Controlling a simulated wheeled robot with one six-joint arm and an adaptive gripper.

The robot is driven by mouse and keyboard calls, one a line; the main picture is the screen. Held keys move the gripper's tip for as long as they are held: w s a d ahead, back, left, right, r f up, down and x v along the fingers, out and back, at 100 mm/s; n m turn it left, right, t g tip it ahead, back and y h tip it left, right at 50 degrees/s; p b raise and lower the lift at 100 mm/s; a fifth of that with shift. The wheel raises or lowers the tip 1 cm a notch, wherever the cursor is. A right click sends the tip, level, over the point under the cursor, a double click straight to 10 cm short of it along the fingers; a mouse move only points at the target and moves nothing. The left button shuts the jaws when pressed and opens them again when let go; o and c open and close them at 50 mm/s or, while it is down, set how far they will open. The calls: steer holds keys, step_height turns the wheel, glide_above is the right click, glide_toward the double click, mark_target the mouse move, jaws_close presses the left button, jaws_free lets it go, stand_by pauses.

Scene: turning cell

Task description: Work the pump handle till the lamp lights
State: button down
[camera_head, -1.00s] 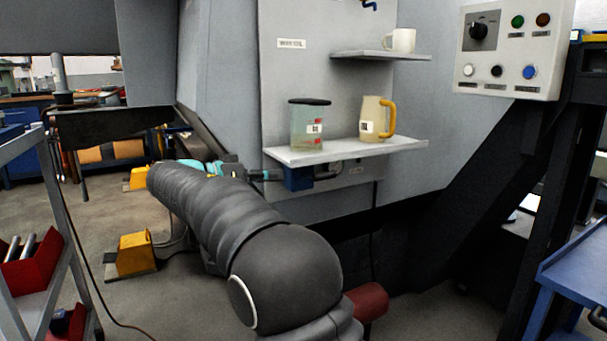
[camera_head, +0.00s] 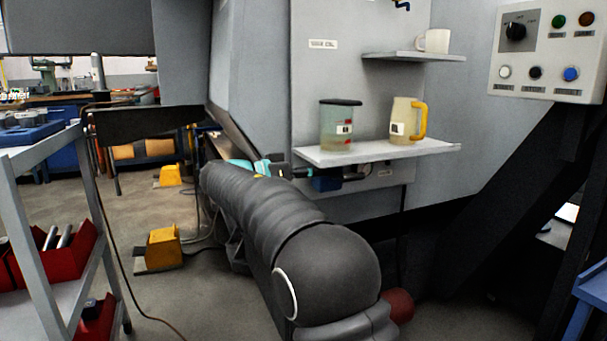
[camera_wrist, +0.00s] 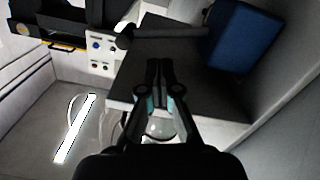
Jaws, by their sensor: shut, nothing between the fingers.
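What looks like the same blue box (camera_wrist: 236,48) is at the upper right of the wrist view. A dark bar with a rounded end (camera_wrist: 150,35), possibly the pump handle, runs beside it. My gripper (camera_wrist: 160,64) is shut and empty, with its tips just below the bar in the picture. I cannot tell whether they touch. A green lamp (camera_head: 558,20) and a brownish one (camera_head: 586,18) on the panel look dull.
The lower shelf (camera_head: 440,148) holds a lidded clear container (camera_head: 340,128) and a yellow-handled jug (camera_head: 404,117). A white mug (camera_head: 433,41) stands on the upper shelf. A grey cart (camera_head: 75,290) is at left. Yellow pedals (camera_head: 163,248) stand on the floor.

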mark_target(333, 171)
steer(key=x, duration=0.4)
steer(key=shift+w+d, duration=0.1)
steer(key=shift+d, duration=0.15)
steer(key=shift+a+f, duration=0.1)
